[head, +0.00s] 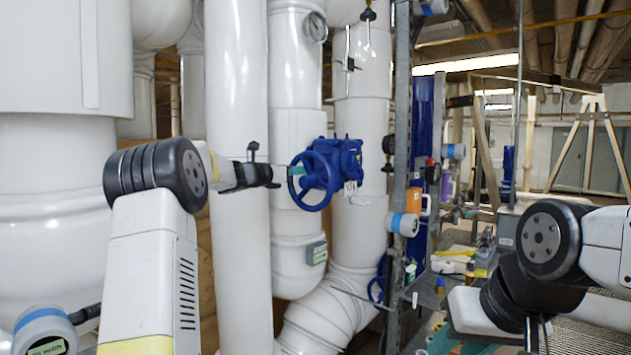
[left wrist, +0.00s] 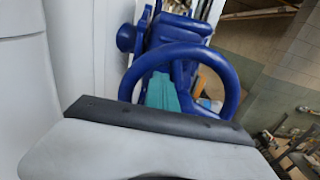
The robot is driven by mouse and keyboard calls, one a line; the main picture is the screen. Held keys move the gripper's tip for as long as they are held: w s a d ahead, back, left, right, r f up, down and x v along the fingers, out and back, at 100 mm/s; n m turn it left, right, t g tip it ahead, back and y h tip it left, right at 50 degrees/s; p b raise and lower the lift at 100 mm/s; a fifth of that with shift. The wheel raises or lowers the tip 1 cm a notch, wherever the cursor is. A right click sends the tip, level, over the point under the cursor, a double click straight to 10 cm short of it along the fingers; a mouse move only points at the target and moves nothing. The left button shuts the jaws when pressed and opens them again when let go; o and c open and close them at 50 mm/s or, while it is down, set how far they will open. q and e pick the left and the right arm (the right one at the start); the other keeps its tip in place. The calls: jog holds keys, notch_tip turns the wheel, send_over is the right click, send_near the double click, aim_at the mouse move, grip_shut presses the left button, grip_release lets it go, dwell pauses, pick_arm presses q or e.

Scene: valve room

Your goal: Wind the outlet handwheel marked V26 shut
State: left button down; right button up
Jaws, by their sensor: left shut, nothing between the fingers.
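The blue handwheel (head: 325,180) stands on a blue valve body (head: 349,157) in front of white pipes, in the middle of the head view. My left gripper (head: 297,171) reaches it from the left. Its teal fingertips are shut with nothing between them and lie at the wheel's left side. In the left wrist view the blue rim (left wrist: 226,75) arches over the teal fingertips (left wrist: 163,95), which appear inside the ring. I cannot tell whether they touch a spoke or the rim. No V26 marking is readable. My right arm shows at the lower right, its fingers out of sight.
A thick white pipe (head: 237,250) stands close behind my left forearm. A small grey tag (head: 316,253) is on the pipe below the wheel. A second blue wheel (head: 377,287) sits lower right, partly hidden by a metal upright (head: 401,130). A cluttered bench lies farther right.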

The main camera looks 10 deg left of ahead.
aim_at(305, 165)
pick_arm(q)
jog(key=shift+d, duration=0.1)
jog(key=shift+s+d+r, duration=0.35)
jog(key=shift+d+r, duration=0.15)
jog(key=shift+r, duration=0.05)
jog(key=shift+s+d+r, duration=0.25)
jog(key=shift+s+d, duration=0.25)
jog(key=shift+d, duration=0.2)
